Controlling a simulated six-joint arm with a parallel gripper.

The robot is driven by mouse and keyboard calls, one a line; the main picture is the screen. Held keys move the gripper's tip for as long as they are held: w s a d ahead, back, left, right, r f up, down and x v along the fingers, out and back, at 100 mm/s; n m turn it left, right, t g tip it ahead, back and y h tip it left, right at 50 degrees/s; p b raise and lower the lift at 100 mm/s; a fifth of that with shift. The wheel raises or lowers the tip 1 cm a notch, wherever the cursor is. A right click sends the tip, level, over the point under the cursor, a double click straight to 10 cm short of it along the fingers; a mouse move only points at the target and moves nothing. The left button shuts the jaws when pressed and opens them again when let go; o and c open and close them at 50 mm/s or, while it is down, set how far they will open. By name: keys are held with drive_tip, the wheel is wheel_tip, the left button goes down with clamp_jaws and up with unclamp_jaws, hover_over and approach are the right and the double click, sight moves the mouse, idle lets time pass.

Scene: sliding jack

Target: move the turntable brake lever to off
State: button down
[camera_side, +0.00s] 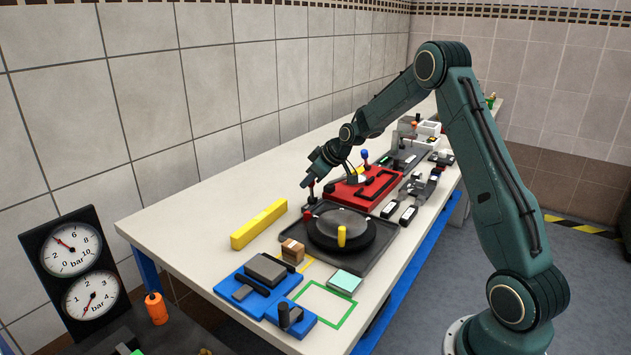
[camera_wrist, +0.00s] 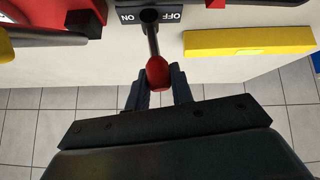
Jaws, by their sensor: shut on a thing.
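The brake lever (camera_wrist: 152,38) is a dark rod with a red knob (camera_wrist: 157,73). Its dark base plate (camera_wrist: 128,16) shows ON and OFF upside down in the wrist view, OFF to the right and ON to the left. The rod rises from a pivot between the two words and leans slightly right toward the knob in that view. My gripper (camera_wrist: 159,88) is shut on the red knob. In the side view my gripper (camera_side: 311,181) is over the table beside the turntable (camera_side: 338,226) and hides most of the lever.
A yellow bar (camera_wrist: 248,41) lies to the right of the lever in the wrist view, and on the table in the side view (camera_side: 258,223). A dark block with a red side (camera_wrist: 86,18) stands to its left. A red tray (camera_side: 362,188) lies behind the turntable.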

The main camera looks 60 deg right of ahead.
drive_tip(key=shift+a+f+n+h, duration=0.15)
drive_tip(key=shift+a+n+h, duration=0.15)
drive_tip(key=shift+a+h, duration=0.35)
drive_tip(key=shift+a+f+n+h, duration=0.15)
drive_tip(key=shift+a+n+h, duration=0.15)
drive_tip(key=shift+a+h, duration=0.35)
drive_tip(key=c, duration=1.2)
unclamp_jaws()
drive_tip(key=shift+d, duration=0.1)
drive_tip(key=shift+s, duration=0.1)
drive_tip(key=v, duration=1.3)
drive_tip(key=shift+s+a+r, duration=0.15)
drive_tip(key=shift+s+a, duration=0.05)
drive_tip(key=shift+a, duration=0.1)
